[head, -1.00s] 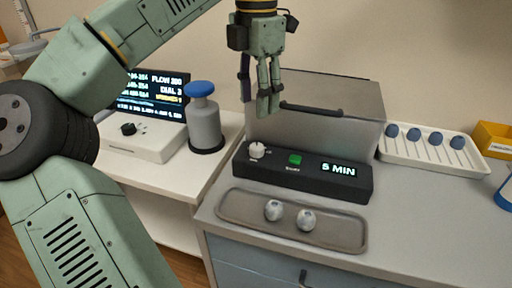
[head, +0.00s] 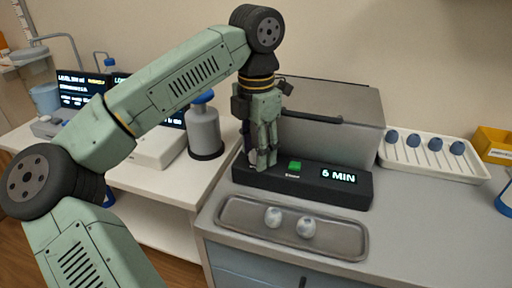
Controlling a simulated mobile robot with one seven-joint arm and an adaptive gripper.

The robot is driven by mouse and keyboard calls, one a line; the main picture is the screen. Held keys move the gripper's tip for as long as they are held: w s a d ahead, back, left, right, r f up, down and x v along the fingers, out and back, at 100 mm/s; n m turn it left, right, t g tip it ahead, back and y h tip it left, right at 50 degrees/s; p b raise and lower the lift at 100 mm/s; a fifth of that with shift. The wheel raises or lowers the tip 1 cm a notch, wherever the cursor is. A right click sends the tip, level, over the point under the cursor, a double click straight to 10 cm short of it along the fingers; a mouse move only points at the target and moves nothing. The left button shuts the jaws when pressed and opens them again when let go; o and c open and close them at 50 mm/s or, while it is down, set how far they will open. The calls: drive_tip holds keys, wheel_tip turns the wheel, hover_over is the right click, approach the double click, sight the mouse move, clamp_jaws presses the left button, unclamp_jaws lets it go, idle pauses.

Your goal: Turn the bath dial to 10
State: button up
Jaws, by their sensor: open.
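The bath is a grey metal box (head: 350,103) with a black front panel (head: 310,197) on the counter. The bath dial (head: 253,158), a pale knob at the panel's left end, is mostly hidden behind my gripper. My gripper (head: 264,163) points down at the dial, its open fingers low at the knob. I cannot tell whether they touch it. The panel has a green button (head: 295,165) and a lit display (head: 339,176) reading a single digit, 5 or 6, and MIN.
A grey tray (head: 345,240) with two pale round objects lies in front of the panel. A white rack (head: 470,172) with several blue-topped items stands right. A grey bottle with a blue top (head: 203,130) stands left, close to my arm.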

clamp_jaws()
idle(0.5)
drive_tip(key=shift+m, duration=0.3)
drive_tip(key=m, duration=0.3)
drive_tip(key=shift+m, duration=2.1)
